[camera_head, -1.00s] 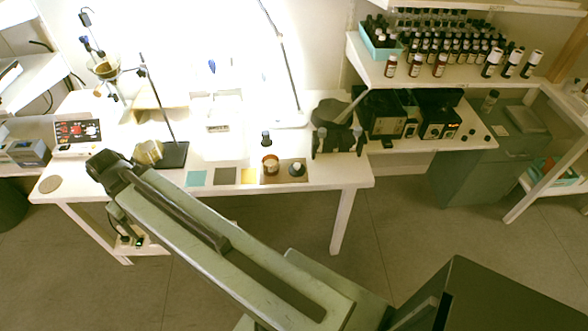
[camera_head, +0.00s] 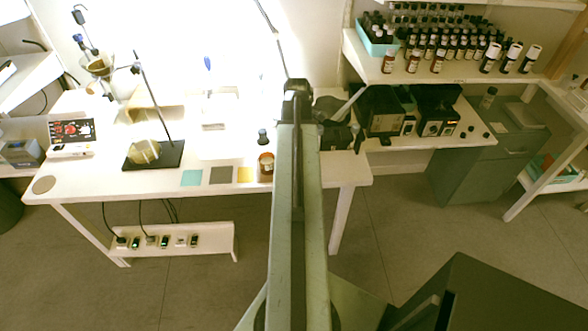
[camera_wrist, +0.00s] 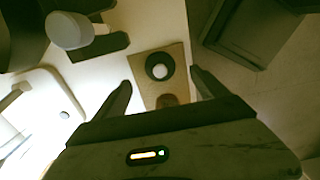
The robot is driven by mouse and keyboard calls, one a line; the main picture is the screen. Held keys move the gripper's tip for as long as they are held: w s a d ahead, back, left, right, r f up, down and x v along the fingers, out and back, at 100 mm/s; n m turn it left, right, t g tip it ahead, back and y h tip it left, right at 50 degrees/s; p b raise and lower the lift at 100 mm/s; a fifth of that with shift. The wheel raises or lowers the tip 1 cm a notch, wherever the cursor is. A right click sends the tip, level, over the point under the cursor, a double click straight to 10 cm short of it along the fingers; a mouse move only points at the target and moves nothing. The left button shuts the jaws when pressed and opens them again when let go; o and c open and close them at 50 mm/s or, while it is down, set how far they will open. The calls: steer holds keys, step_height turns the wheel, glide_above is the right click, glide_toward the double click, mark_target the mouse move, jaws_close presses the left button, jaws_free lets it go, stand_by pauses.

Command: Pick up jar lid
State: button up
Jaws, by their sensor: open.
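In the wrist view the jar lid (camera_wrist: 159,66) is a dark round piece with a pale knob, lying on a tan mat (camera_wrist: 172,55). My gripper (camera_wrist: 161,84) is open above the mat, with one finger on each side and nothing between them. The lid lies just past the fingertips, roughly centred between them, apart from both. A brown jar (camera_wrist: 167,101) shows near the palm edge, partly hidden. In the head view the amber jar (camera_head: 266,163) stands left of my arm, and my arm hides the lid.
A small dark bottle (camera_head: 263,137) stands behind the jar. Coloured squares (camera_head: 221,175) lie to the left, with a stand (camera_head: 154,155) further left. Dark equipment (camera_head: 336,135) stands close right of my arm. Bottle rows (camera_head: 440,50) fill the shelf at right.

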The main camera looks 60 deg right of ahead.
steer(key=f+b, duration=0.3)
steer(key=f, duration=0.1)
steer(key=f+b, duration=0.3)
steer(key=b, duration=0.1)
steer(key=shift+w+a+f, duration=0.1)
steer(key=shift+w+f, duration=0.1)
steer(key=shift+f, duration=0.15)
steer(key=shift+r, duration=0.15)
steer(key=c, duration=1.4)
